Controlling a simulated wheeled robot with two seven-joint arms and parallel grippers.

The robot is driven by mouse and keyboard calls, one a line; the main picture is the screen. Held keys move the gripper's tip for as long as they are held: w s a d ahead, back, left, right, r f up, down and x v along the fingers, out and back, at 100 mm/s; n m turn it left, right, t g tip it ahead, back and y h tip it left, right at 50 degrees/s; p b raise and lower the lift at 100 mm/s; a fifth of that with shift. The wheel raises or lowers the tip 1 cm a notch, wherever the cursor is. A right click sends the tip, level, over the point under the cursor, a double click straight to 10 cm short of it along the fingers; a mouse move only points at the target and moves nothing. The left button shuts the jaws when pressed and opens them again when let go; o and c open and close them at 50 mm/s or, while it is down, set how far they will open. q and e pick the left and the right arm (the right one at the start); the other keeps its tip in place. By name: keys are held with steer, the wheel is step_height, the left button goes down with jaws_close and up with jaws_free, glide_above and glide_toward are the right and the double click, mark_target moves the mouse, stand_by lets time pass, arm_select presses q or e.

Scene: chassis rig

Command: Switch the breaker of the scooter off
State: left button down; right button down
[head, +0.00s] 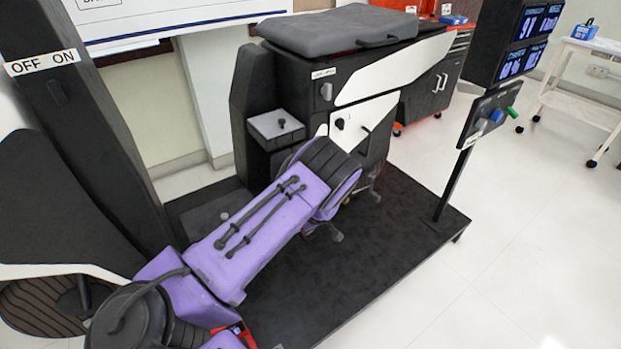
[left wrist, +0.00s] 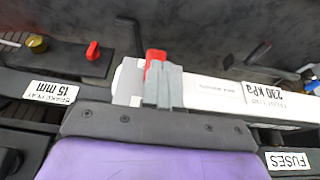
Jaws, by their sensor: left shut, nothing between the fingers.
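In the head view, an "OFF ON" label (head: 42,62) is on a dark upright panel at the left. A small dark lever or knob (head: 57,92) is below it; I cannot tell its setting. The dark scooter body (head: 300,90) with white panels stands at the centre. My purple left arm reaches from the lower left toward it; the fingers are hidden there. In the left wrist view, my left gripper (left wrist: 163,86) is shut and empty, its grey fingers in front of a white bar (left wrist: 215,92). A red piece (left wrist: 155,58) shows just beyond the fingertips; contact is unclear. My right gripper is not in view.
In the left wrist view, a red knob (left wrist: 93,50) and a yellow knob (left wrist: 37,44) are left of the fingers.

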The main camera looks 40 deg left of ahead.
arm_select(q)
steer(key=shift+w+a+r, duration=0.1)
steer(key=shift+a+r, duration=0.15)
steer(key=shift+a, duration=0.15)
steer(key=s+d+r+p, duration=0.2)
steer(key=d+r+p, duration=0.2)
steer(key=d+r, duration=0.5)
steer(key=shift+s+d, duration=0.15)
steer(key=shift+d, duration=0.2)
steer(key=shift+r, duration=0.1)
